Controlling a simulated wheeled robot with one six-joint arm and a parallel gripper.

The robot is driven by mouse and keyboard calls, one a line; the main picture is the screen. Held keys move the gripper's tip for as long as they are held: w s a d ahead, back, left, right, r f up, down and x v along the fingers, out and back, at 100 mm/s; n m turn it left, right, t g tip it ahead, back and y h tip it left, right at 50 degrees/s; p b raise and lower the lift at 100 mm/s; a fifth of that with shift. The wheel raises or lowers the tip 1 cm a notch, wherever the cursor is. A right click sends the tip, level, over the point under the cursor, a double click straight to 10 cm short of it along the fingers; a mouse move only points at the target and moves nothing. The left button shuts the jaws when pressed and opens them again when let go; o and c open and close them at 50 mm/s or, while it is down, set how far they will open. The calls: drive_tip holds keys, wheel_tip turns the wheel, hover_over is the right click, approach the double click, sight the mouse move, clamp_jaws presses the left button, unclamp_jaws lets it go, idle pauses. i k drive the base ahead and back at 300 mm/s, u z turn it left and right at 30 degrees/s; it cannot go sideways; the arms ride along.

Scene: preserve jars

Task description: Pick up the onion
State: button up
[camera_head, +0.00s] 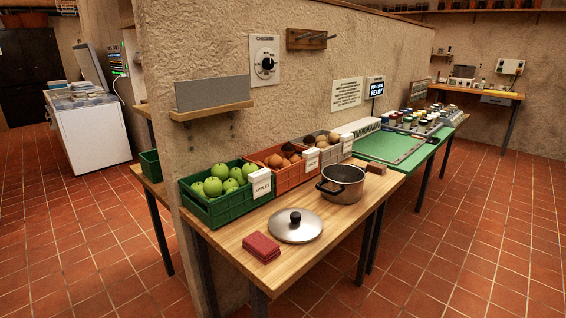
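No single onion can be told apart for sure. An orange crate (300,174) on the wooden table holds orange-brown and dark reddish-brown round produce (275,160). Behind it a grey crate (346,147) holds pale and brown round produce (320,139). Onions may be in either crate; the pieces are too small to name and the crates' white labels are not readable here. My gripper is not in view.
A green crate of apples (233,208) stands at the near left of the wooden table (330,227). A pot (342,186), its lid (296,226) and a folded red cloth (261,248) lie in front of the crates. A wall with a shelf (211,110) rises behind. Tiled floor is clear at right.

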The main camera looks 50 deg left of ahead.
sight(275, 161)
drive_tip(key=u, duration=0.1)
drive_tip(key=i, duration=1.65)
drive_tip(key=u, duration=0.6)
drive_tip(key=i, duration=1.05)
drive_tip(key=u, duration=1.65)
drive_tip(key=i, duration=0.8)
drive_tip(key=u, duration=0.9)
